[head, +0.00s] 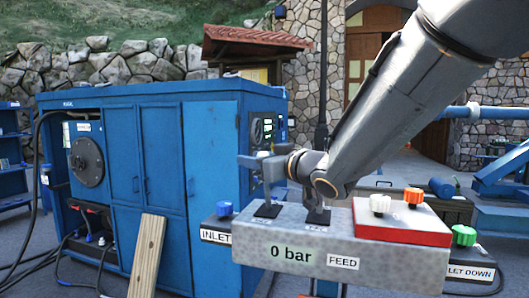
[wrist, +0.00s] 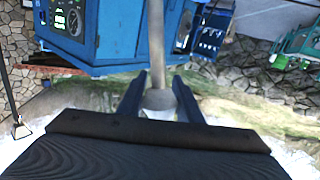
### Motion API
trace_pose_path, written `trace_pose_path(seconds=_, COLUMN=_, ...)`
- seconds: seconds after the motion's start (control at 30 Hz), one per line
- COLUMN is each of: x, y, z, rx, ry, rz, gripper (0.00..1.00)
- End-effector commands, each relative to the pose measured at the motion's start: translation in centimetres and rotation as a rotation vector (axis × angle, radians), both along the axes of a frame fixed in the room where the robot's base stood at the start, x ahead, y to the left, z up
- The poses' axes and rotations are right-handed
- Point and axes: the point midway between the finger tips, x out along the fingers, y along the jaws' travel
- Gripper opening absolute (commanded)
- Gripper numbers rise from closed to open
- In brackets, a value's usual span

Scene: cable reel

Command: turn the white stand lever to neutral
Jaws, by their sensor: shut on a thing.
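The grey stand block (head: 290,255) carries "0 bar" and "FEED" labels. Two levers rise from dark slots in its top: a left one (head: 268,195) and one above the FEED label (head: 318,208), partly hidden by my arm. My gripper (head: 263,164) is over the left slot. In the wrist view my gripper (wrist: 160,85) has its two dark fingers on either side of a pale lever rod (wrist: 156,40) with a round ball end (wrist: 159,99), and is shut on it. The exact lever angle is hard to tell.
A red plate (head: 400,232) with white (head: 380,203) and orange (head: 413,196) knobs is on the block's right. Blue (head: 224,209) and green (head: 464,236) knobs flank it. A blue cabinet (head: 160,150) stands behind; a wooden plank (head: 147,255) leans there.

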Motion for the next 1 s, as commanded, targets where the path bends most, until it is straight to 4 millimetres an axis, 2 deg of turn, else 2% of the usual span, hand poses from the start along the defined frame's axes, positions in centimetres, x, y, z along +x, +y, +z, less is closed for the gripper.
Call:
trace_pose_path(seconds=0.07, x=0.4, y=0.7, z=0.5, rx=0.005, ry=0.019, rz=0.012, gripper=0.0)
trace_pose_path(seconds=0.23, x=2.3, y=0.2, z=0.2, rx=0.005, ry=0.019, rz=0.012, gripper=0.0)
trace_pose_path(seconds=0.57, x=2.6, y=0.1, z=0.0, rx=0.003, ry=0.021, rz=0.012, gripper=0.0)
trace_pose_path(seconds=0.6, x=2.6, y=0.1, z=-0.1, rx=0.002, ry=0.022, rz=0.012, gripper=0.34)
trace_pose_path(seconds=0.7, x=2.6, y=0.1, z=-0.1, rx=0.003, ry=0.021, rz=0.012, gripper=0.5)
trace_pose_path(seconds=1.0, x=2.6, y=0.1, z=0.2, rx=0.004, ry=0.018, rz=0.013, gripper=0.5)
